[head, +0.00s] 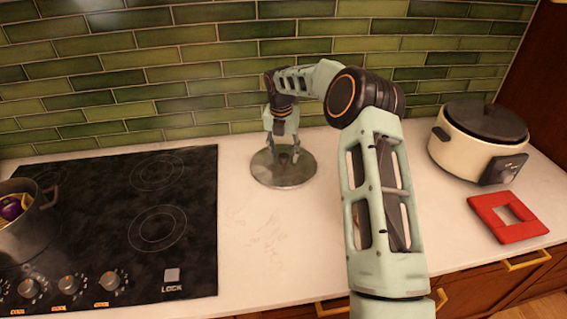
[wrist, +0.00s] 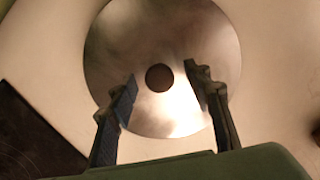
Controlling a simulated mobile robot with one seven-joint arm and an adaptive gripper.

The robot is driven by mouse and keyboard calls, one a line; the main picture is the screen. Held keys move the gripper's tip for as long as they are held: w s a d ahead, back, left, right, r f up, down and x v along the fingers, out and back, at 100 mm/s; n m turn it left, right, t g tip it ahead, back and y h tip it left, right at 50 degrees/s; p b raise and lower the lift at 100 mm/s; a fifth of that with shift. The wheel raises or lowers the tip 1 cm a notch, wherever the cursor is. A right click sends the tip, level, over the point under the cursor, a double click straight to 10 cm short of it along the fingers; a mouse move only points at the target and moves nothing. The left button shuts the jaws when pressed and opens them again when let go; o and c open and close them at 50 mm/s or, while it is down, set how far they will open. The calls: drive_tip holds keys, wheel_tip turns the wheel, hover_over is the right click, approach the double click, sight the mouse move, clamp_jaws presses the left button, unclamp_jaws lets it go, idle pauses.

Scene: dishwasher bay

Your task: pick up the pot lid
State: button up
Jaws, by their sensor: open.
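The pot lid (head: 268,178) is a round, shiny metal disc lying flat on the white counter, right of the cooktop. In the wrist view the lid (wrist: 120,45) shows a dark round knob (wrist: 159,77) at its centre. My gripper (head: 284,158) is above the lid, pointing down. In the wrist view my gripper (wrist: 161,83) is open, with one finger on each side of the knob and a gap to it on both sides. Nothing is held. I cannot tell how far the fingertips are above the lid. In the head view the gripper hides the knob.
A black cooktop (head: 190,210) with a dark pot (head: 22,235) of vegetables is at left. A cream cooker (head: 465,150) with a dark lid and a red square trivet (head: 482,207) are at right. A green tiled wall (head: 200,60) stands behind. The counter (head: 270,250) in front is clear.

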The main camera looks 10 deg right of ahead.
clamp_jaws()
drive_tip(key=shift+r, duration=0.2)
idle(0.3)
